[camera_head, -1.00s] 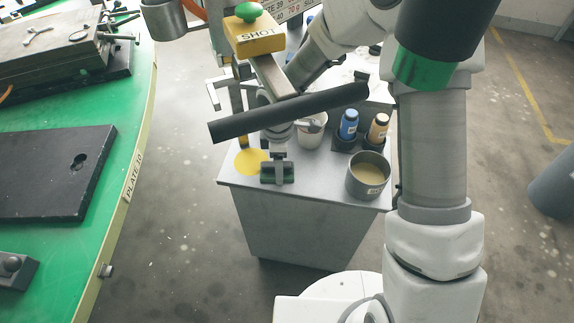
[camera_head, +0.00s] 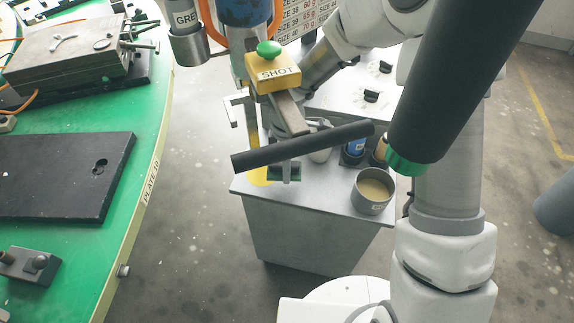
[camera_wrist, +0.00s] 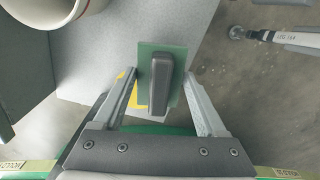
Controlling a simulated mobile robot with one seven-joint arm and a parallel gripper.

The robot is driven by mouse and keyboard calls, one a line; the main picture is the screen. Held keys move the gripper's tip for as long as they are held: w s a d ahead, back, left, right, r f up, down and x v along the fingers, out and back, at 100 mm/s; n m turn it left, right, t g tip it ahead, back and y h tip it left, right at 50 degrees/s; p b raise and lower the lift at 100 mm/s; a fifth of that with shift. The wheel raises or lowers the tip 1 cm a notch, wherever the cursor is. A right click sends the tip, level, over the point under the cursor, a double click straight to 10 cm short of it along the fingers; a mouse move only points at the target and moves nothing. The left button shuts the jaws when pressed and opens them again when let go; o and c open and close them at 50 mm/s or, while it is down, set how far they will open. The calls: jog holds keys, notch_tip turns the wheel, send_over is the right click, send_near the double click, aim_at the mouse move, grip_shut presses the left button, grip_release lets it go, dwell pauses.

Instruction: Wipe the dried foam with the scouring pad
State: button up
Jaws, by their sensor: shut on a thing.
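The scouring pad (camera_wrist: 147,59) is a green slab with a dark grey handle. It sits between the fingers of my gripper (camera_wrist: 160,82) in the wrist view, and my gripper is shut on it. In the head view the pad (camera_head: 285,174) shows small and green near the left part of the grey cart top; the dark bar hides much of my gripper above it. A yellow patch (camera_head: 259,174), which looks like the dried foam, lies just left of the pad. The pad partly covers it in the wrist view. I cannot tell whether the pad touches the surface.
The green carousel table (camera_head: 120,210) stands left, across a floor gap.

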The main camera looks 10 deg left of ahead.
jog(key=shift+w+r, duration=0.15)
jog(key=shift+r, duration=0.1)
